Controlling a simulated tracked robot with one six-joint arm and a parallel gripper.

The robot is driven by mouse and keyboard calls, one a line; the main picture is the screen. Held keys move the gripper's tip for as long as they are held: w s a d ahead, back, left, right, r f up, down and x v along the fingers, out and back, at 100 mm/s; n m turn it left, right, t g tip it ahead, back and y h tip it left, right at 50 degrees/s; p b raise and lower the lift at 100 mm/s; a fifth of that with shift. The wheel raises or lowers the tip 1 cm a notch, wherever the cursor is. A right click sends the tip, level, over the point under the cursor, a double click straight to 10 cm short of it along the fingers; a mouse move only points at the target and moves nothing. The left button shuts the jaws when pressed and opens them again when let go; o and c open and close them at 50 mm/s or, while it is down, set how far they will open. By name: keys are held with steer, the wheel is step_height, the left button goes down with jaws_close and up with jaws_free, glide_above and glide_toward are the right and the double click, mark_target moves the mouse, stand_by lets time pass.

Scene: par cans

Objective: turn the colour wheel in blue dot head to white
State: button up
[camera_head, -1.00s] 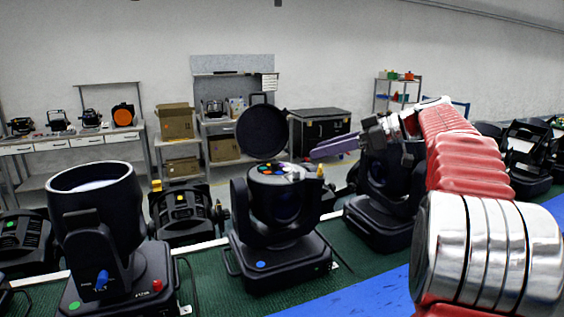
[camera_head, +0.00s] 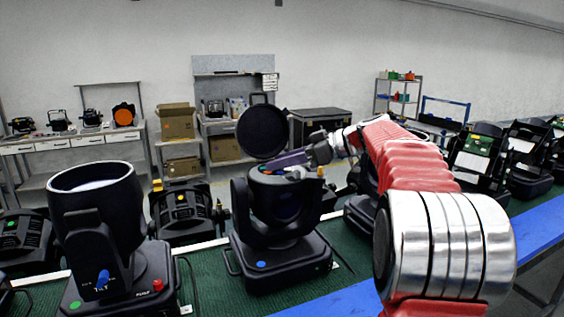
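The blue dot head (camera_head: 262,277) is a black moving head with a blue dot on its base, standing on the green bench top. Its round lid (camera_head: 262,132) stands open above it. The colour wheel (camera_head: 265,171) sits in the open top, and only a bit of its orange and blue colours shows on the left. My gripper (camera_head: 287,160), with dark purple fingers, reaches in from the right and lies over the wheel's top. It hides most of the wheel. I cannot tell whether it touches the wheel or whether the fingers are apart.
A green dot head (camera_head: 95,200) with a wide open barrel stands at front left. A head with a yellow mark (camera_head: 181,205) stands behind, to the left. Another head (camera_head: 362,215) stands close on the right, partly behind my arm. A blue strip (camera_head: 335,303) runs along the bench front.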

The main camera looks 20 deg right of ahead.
steer(key=shift+c, duration=0.6)
jaws_close()
steer(key=shift+s+a+m+t+h, duration=0.1)
steer(key=shift+m+t+h, duration=0.3)
steer(key=shift+m+h, duration=0.2)
steer(key=m+t+h, duration=0.2)
steer(key=m+h, duration=0.1)
steer(key=shift+s+a+m+h, duration=0.2)
steer(key=shift+a+m+h, duration=0.1)
steer(key=shift+a, duration=0.05)
steer(key=shift+a+m+t+h, duration=0.2)
steer(key=shift+m+t+h, duration=0.4)
steer(key=shift+m+h, duration=1.6)
steer(key=shift+h, duration=0.3)
steer(key=shift+o, duration=0.6)
jaws_free()
